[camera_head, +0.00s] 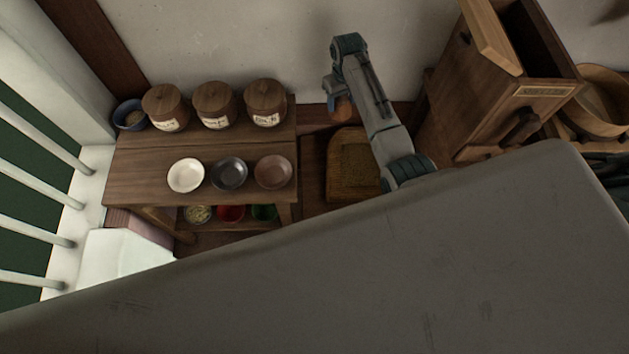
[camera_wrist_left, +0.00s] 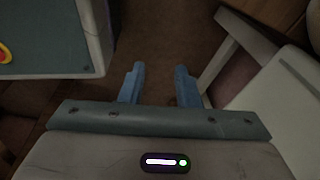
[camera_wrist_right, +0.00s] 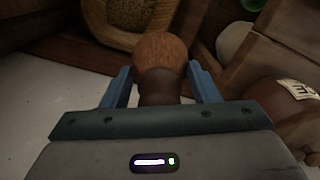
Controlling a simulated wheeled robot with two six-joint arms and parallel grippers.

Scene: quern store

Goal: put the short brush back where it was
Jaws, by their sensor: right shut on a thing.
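My right gripper (camera_wrist_right: 159,75) is shut on the short brush (camera_wrist_right: 160,56), which has a round, rusty-brown bristle head and a dark brown handle. The handle lies between the two blue fingers and the bristles point away from the wrist. In the head view the right gripper (camera_head: 335,95) hangs in front of the back wall, and the brush (camera_head: 343,110) shows as a small brown shape above a wooden tray. My left gripper (camera_wrist_left: 160,72) is open and empty in the left wrist view, above a dark brown floor. It is not visible in the head view.
A wooden bench (camera_head: 140,165) bears several lidded jars and three bowls: white (camera_head: 186,175), black (camera_head: 229,174) and brown (camera_head: 273,172). A wooden tray (camera_head: 337,183) of grain lies right of it. A wooden cabinet (camera_head: 490,110) stands at right.

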